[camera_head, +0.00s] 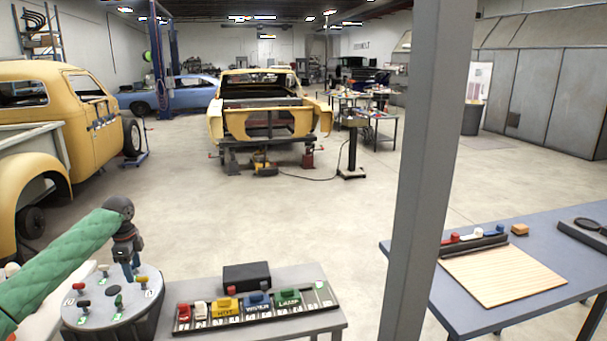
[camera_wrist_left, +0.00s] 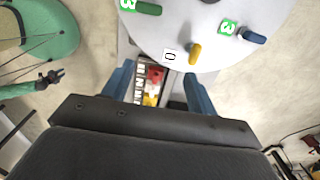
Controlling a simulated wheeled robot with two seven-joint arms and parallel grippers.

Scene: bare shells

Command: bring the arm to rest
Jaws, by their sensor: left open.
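My left arm (camera_head: 62,255), in a green quilted sleeve, comes in from the left. My left gripper (camera_head: 132,274) points down over the round grey disc (camera_head: 120,318). In the left wrist view its two blue fingers (camera_wrist_left: 160,90) are spread wide, with nothing held between them. The disc's edge (camera_wrist_left: 225,55) lies just ahead of the fingers in that view. A dark rack with coloured labelled blocks (camera_wrist_left: 152,82) shows in the gap, beyond the fingers. My right gripper does not show in the head view.
Small coloured pieces and number tags sit on the disc. The long labelled rack (camera_head: 258,305) and a black box (camera_head: 246,276) are on the grey table (camera_head: 325,290). A grey post (camera_head: 422,170) stands before the blue table (camera_head: 470,318), which bears a wooden board (camera_head: 500,275). Open floor lies beyond.

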